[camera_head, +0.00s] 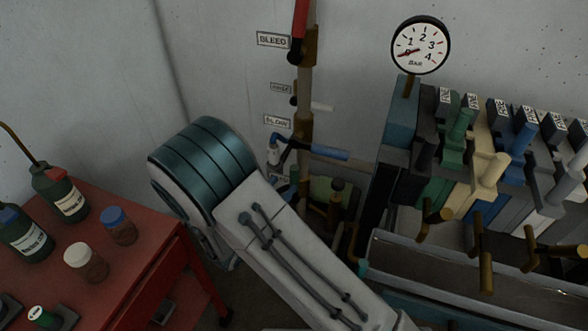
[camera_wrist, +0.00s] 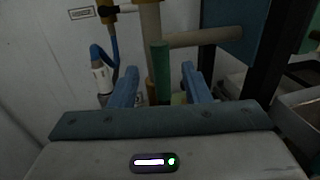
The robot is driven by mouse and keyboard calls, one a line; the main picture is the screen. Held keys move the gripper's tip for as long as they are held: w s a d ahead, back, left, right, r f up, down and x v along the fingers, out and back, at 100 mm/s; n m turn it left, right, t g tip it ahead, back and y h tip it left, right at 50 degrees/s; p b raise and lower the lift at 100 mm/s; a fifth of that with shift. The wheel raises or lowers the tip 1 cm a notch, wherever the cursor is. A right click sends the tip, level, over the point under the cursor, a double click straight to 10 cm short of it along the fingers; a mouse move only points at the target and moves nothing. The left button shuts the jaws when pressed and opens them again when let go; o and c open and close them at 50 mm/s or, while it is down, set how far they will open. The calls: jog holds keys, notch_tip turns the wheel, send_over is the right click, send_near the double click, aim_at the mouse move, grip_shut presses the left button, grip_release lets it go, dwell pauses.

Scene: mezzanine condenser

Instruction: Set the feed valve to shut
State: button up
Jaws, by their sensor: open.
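My gripper (camera_wrist: 158,82) is open in the wrist view, with its two blue-grey fingers spread left and right. An upright green bar (camera_wrist: 160,70), which looks like a valve handle, shows between the fingers; I cannot tell whether they touch it. No readable label in view says "feed". In the head view, a vertical pipe (camera_head: 304,75) on the wall carries a red handle (camera_head: 300,20) beside a BLEED label, a white handle (camera_head: 322,107) pointing right, and a blue handle (camera_head: 330,153) pointing right. The lower labels are too small or hidden; my arm covers the gripper there.
A pressure gauge (camera_head: 420,45) stands right of the pipe. A bank of coloured lever blocks (camera_head: 490,165) and a metal trough (camera_head: 460,265) fill the right. A red table (camera_head: 130,270) with bottles and jars stands at left. A horizontal pipe (camera_wrist: 200,38) crosses beyond the fingers.

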aim_at(291, 175)
jog(key=p+x, duration=0.1)
jog(key=x, duration=0.6)
jog(key=shift+w, duration=0.1)
grip_shut()
